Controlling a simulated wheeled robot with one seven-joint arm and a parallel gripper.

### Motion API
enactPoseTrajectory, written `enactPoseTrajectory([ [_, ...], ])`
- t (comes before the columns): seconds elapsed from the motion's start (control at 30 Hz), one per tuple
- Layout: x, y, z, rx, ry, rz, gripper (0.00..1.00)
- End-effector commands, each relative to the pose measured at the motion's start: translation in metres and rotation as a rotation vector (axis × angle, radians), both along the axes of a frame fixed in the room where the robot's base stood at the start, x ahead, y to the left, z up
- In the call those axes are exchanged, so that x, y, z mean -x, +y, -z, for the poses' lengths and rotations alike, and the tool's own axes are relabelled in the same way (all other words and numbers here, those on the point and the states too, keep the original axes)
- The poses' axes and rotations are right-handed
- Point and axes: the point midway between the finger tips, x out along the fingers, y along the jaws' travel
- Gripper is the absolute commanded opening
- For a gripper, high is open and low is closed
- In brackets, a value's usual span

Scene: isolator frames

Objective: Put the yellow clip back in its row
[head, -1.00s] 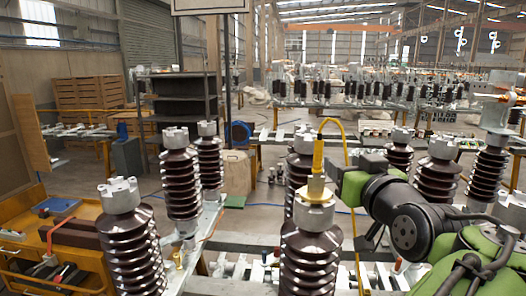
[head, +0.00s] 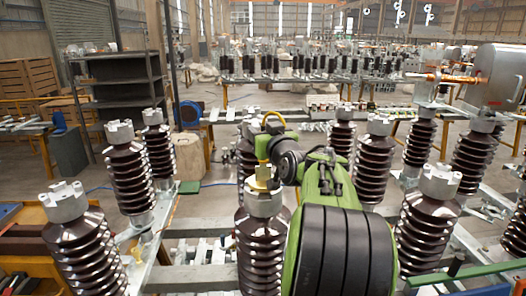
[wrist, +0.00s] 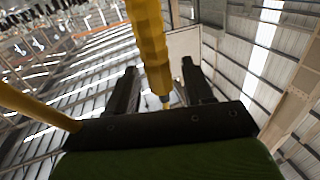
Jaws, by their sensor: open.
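The yellow clip (head: 263,147) stands upright on the metal cap of a brown ribbed insulator (head: 262,235) in the head view. In the wrist view, my gripper (wrist: 158,66) is open, with one dark finger on each side of the yellow clip (wrist: 149,40). I cannot tell whether either finger touches it. The yellow cable (wrist: 38,106) crosses the left of the wrist view.
More brown insulators stand close by, at the left (head: 82,250) and right (head: 425,235). A dark shelf (head: 118,100) stands behind left. An orange cart (head: 25,215) is at the lower left.

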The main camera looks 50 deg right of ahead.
Motion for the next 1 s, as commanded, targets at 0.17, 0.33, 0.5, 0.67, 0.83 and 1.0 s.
enactPoseTrajectory([
  [0.17,0.0,0.001,0.002,0.0,0.0,0.0,0.47],
  [0.33,0.0,0.001,0.002,0.0,0.0,-0.001,0.21],
  [0.5,0.0,0.001,0.002,-0.001,0.001,-0.001,0.0],
  [0.67,0.001,0.001,0.002,-0.001,0.001,-0.001,0.0],
  [0.83,0.001,0.001,0.002,-0.001,0.002,-0.001,0.0],
  [1.0,0.0,0.001,-0.01,0.002,0.0,-0.002,0.0],
])
